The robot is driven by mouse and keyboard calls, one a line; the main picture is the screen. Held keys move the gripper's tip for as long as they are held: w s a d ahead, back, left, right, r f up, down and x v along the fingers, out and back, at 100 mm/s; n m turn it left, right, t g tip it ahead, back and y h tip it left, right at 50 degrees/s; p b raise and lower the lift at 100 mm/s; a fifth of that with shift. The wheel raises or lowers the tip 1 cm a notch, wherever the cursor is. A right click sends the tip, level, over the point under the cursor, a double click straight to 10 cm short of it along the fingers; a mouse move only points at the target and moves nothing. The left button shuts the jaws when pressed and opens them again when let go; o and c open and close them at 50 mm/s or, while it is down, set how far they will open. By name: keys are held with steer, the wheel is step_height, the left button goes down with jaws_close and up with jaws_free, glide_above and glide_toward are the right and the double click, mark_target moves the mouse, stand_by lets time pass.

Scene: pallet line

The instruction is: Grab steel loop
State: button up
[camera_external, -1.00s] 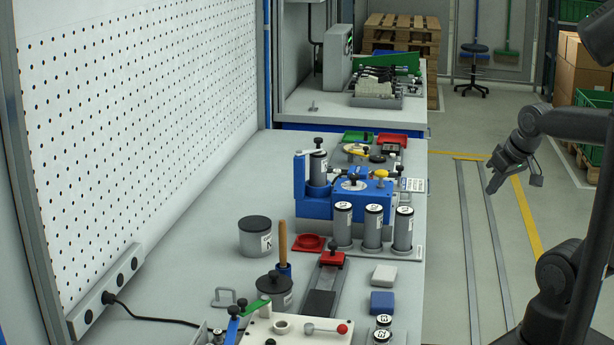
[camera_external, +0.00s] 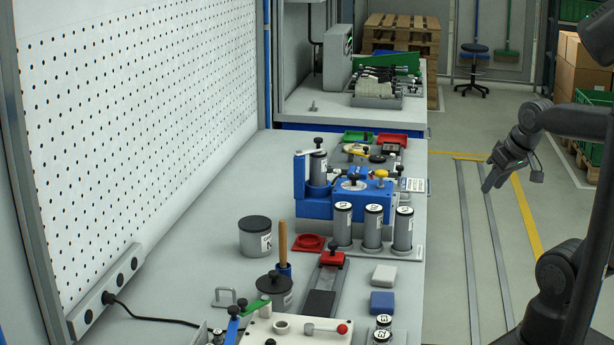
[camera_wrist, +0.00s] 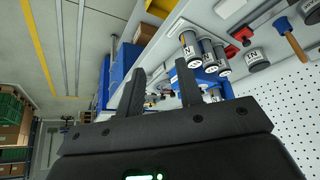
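The steel loop appears to be the small grey bent-metal loop (camera_external: 224,297) on the near left part of the bench. It lies left of the dark-lidded grey canister (camera_external: 274,290). My gripper (camera_external: 487,187) is above the floor to the right of the bench, far from the loop. In the wrist view, my gripper (camera_wrist: 161,76) has its two black fingers apart with nothing held between them. I cannot make out the loop in the wrist view.
A wooden-handled tool (camera_external: 283,245), a second canister (camera_external: 255,236) and a white block with levers (camera_external: 300,329) stand near the loop. Several labelled cylinders (camera_external: 373,228) and a blue fixture (camera_external: 335,207) stand farther back. A pegboard (camera_external: 140,110) borders the left side.

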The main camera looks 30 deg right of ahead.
step_height(320, 180, up, 5)
steer(key=w+a+r+n+y, duration=0.1)
steer(key=w+a+r+n, duration=0.4)
steer(key=w+a, duration=0.8)
steer(key=w+a+f+n+g+y, duration=0.1)
steer(key=w+a, duration=0.3)
steer(key=a, duration=0.5)
steer(key=w+a+n+g+y, duration=0.1)
steer(key=w+a, duration=0.3)
steer(key=a, duration=0.5)
steer(key=w+a+f+n+g+y, duration=0.1)
steer(key=w+a, duration=0.3)
steer(key=a, duration=0.5)
steer(key=w+a+f+n+g, duration=0.15)
steer(key=a+f, duration=0.25)
steer(key=a, duration=0.7)
steer(key=shift+y, duration=0.4)
steer(key=shift+w+a+f, duration=0.1)
steer(key=shift+a+f, duration=0.6)
steer(key=shift+f, duration=3.5)
steer(key=shift+a+f, duration=0.75)
steer(key=shift+f, duration=3.5)
steer(key=shift+w+a+f, duration=0.1)
steer(key=shift+a+f, duration=0.6)
steer(key=shift+f, duration=3.5)
